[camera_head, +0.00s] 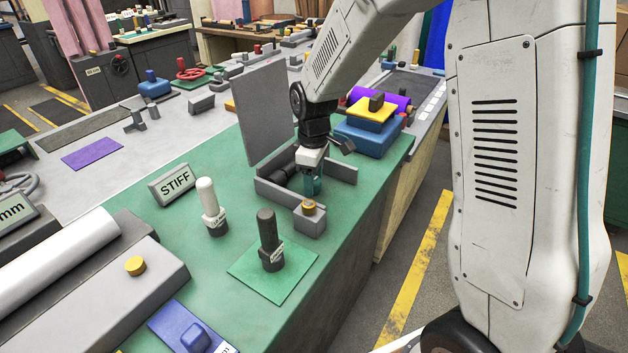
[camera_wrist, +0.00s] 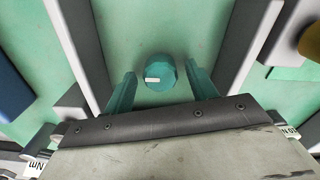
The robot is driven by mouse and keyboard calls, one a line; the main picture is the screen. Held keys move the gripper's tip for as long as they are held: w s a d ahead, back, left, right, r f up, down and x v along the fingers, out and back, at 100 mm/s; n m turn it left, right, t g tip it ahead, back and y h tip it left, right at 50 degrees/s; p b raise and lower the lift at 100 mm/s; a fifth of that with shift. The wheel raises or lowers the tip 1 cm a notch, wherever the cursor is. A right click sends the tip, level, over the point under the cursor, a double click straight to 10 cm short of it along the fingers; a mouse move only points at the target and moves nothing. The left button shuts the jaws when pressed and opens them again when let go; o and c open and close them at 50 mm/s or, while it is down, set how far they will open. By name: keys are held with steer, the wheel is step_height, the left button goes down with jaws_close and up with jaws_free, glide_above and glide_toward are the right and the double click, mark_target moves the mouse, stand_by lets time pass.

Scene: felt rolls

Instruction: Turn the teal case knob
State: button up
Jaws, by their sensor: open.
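The teal knob (camera_wrist: 160,72) is round with a short white mark on its face, seen between two grey case walls in the wrist view. My gripper (camera_wrist: 160,82) is open, with one teal finger on each side of the knob. Small gaps seem to show between fingers and knob; I cannot tell whether the fingers reach its height. In the head view my gripper (camera_head: 313,186) points down into the grey case, whose lid (camera_head: 266,112) stands open. The knob cannot be told apart from the teal fingers there.
A small grey block with a brass knob (camera_head: 309,207) stands close in front of the case. A dark post (camera_head: 267,238), a white post (camera_head: 209,205) and a STIFF sign (camera_head: 174,184) stand nearby. A blue and yellow stack (camera_head: 368,125) is behind right. Green bench top between them is clear.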

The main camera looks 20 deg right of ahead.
steer(key=shift+f, duration=0.4)
steer(key=c, duration=1)
steer(key=shift+m, duration=0.3)
steer(key=shift+w+m, duration=0.1)
steer(key=shift+m, duration=3.1)
steer(key=o, duration=1)
